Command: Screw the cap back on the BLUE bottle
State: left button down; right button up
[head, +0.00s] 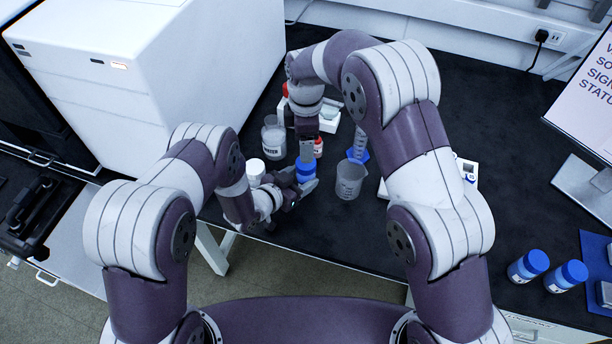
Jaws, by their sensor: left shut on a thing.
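The blue bottle (306,178) stands near the front left of the black bench, small and partly hidden by my grippers. My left gripper (300,188) comes in low from the left and is shut on the blue bottle. My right gripper (307,158) points down directly above the bottle, with its tips at the blue top. Whether its jaws are shut on the cap is too small to tell. The cap cannot be told apart from the bottle, and I cannot tell whether it sits on the neck.
A clear beaker (350,180) stands close right of the bottle, beside a blue-based cylinder (360,150). A labelled clear jar (273,140), a white-capped container (255,168) and a small red-capped bottle (318,147) crowd the left and back. Blue-capped bottles (528,265) stand far right.

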aim_at(306, 174)
jog(key=n, duration=0.9)
jog(key=shift+n, duration=0.3)
jog(key=shift+f, duration=4)
